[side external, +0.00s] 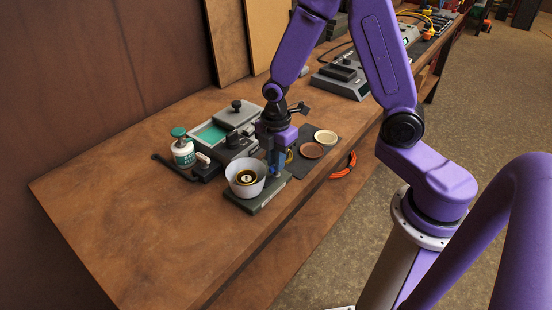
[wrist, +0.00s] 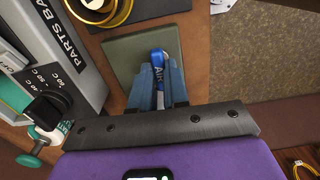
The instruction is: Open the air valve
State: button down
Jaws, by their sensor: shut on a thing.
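The air valve shows in the wrist view as a bright blue lever (wrist: 158,56) with white lettering that reads AIR. It stands over a grey-green base plate (wrist: 118,52). My gripper (wrist: 159,72) has its blue-grey fingers on both sides of the lever and is shut on it. In the side external view my gripper (side external: 274,172) points down at the back right part of the same plate (side external: 262,200), beside a white bowl (side external: 236,188). The lever is mostly hidden there by the fingers. The valve's body below the lever is hidden in both views.
A grey parts bath (side external: 238,112) with teal liquid stands behind, with a green-capped bottle (side external: 183,152) at its left. The bench's (side external: 130,215) left front is clear.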

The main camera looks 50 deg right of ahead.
dwell(0.6)
jog(key=c, duration=1.1)
grip_release()
notch_tip(320, 180, up, 18)
jog(key=shift+f, duration=0.25)
jog(key=shift+s+a, duration=0.1)
jog(key=s+f+m, duration=0.1)
jog(key=s, duration=0.6)
jog(key=s+a+f+m, duration=0.1)
jog(key=s+f+m, duration=0.1)
jog(key=s, duration=0.5)
jog(key=s+a+f+m, duration=0.1)
jog(key=s+m, duration=0.1)
jog(key=s, duration=0.5)
jog(key=shift+f, duration=0.35)
